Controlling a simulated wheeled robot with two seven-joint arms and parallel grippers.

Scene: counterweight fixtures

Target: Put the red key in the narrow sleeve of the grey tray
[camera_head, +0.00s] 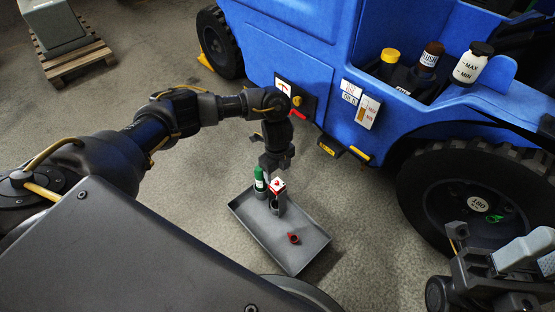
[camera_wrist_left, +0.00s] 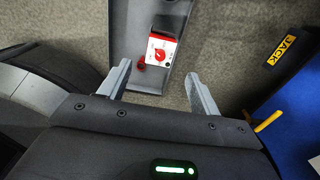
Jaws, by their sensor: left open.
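The grey tray (camera_head: 300,262) lies on the floor beside the blue vehicle. A small red piece, apparently the red key (camera_head: 293,238), lies on its bare floor; it also shows in the left wrist view (camera_wrist_left: 141,66), beside a red-and-white box. Dark upright holders stand in the tray, one under the red-and-white box (camera_head: 278,187) and one at the green bottle (camera_head: 259,180); I cannot tell which is the narrow sleeve. My left gripper (camera_head: 275,164) is open and empty above the tray. My right gripper (camera_head: 530,255) is at the lower right, partly cut off, fingertips unclear.
The blue vehicle (camera_head: 250,50) stands behind the tray, with a wheel (camera_head: 480,204) at the right. A yellow-capped bottle (camera_head: 389,60), a brown bottle (camera_head: 430,58) and a white bottle (camera_head: 472,65) sit in its recess. A pallet (camera_head: 75,65) is far left. The floor left of the tray is clear.

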